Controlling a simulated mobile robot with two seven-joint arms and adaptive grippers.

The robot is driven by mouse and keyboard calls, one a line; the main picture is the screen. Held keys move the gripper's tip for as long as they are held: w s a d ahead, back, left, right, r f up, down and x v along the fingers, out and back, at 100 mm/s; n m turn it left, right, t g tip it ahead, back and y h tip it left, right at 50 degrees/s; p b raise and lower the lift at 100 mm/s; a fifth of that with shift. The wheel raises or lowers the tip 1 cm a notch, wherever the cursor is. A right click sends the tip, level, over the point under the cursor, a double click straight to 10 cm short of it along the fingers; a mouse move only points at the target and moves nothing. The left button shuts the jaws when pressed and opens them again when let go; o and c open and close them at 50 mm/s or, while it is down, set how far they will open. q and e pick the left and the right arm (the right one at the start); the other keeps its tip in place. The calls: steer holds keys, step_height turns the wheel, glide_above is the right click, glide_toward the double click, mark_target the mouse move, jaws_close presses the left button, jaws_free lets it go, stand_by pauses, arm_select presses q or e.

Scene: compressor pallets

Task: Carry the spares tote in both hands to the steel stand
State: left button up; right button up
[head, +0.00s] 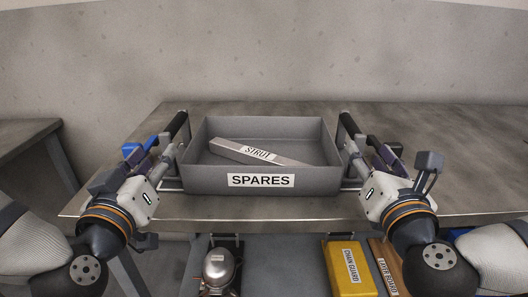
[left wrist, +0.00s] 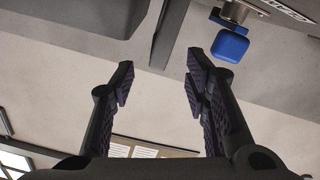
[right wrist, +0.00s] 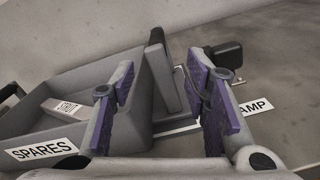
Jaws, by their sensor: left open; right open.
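The grey spares tote (head: 205,179), labelled SPARES, sits on a grey table with a strut (head: 240,150) lying inside it. Upright black handle bars stand at its left side (head: 178,125) and right side (head: 350,126). My right gripper (head: 352,152) is open beside the right handle; in the right wrist view the bar (right wrist: 160,75) shows between the open fingers. I cannot tell whether either touches. I cannot identify the steel stand.
A blue-ended clamp (head: 130,149) is left of the tote and a black-ended one (head: 392,148) right of it. Below the table edge lie a metal compressor (head: 219,268), a yellow chain guard (head: 348,268) and a brown board (head: 381,264). Another table (head: 25,135) stands left.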

mark_target(172, 130)
arm_select(q)
steer(key=shift+s+a+r, duration=0.1)
steer(key=shift+s+r, duration=0.25)
steer(key=shift+s, duration=0.5)
arm_select(e)
steer(key=shift+s+a+r, duration=0.1)
steer(key=shift+s+r, duration=0.25)
steer(key=shift+s, duration=0.5)
arm_select(q)
steer(key=w, duration=1.2)
steer(key=shift+w+d+f, duration=0.1)
steer(key=shift+d, duration=0.15)
arm_select(e)
steer(key=w, duration=1.2)
steer(key=shift+w+d+f, duration=0.1)
steer(key=shift+d, duration=0.1)
arm_select(q)
jaws_close()
arm_select(e)
jaws_close()
